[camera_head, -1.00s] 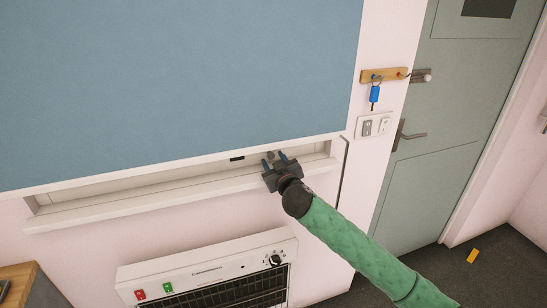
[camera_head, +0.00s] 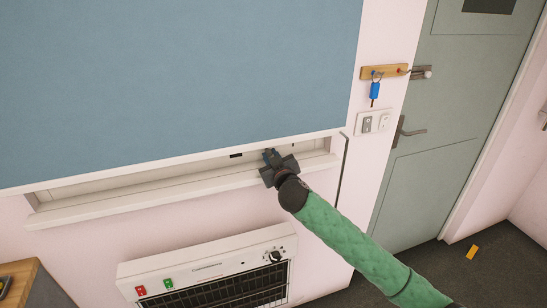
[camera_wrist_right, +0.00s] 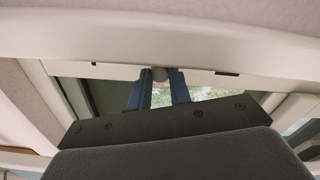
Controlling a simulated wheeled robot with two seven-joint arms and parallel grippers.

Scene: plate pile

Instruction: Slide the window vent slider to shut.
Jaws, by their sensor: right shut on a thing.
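The window vent is a pale strip (camera_wrist_right: 115,69) along the top of the window opening, with small dark slots. Its round grey slider knob (camera_wrist_right: 160,73) sits near the middle of the strip in the right wrist view. My right gripper (camera_head: 270,153) reaches up under the blind at the right part of the window. Its blue fingers (camera_wrist_right: 160,80) are closed in on either side of the knob. In the head view the gripper hides the knob, and a dark slot (camera_head: 236,155) shows just left of it. My left gripper is not in view.
A blue blind (camera_head: 180,80) covers most of the window, its bottom edge just above the gripper. The sill (camera_head: 150,200) runs below, with a white heater (camera_head: 205,270) under it. A key rack (camera_head: 384,73), switches (camera_head: 373,122) and a grey-green door (camera_head: 450,130) are at the right.

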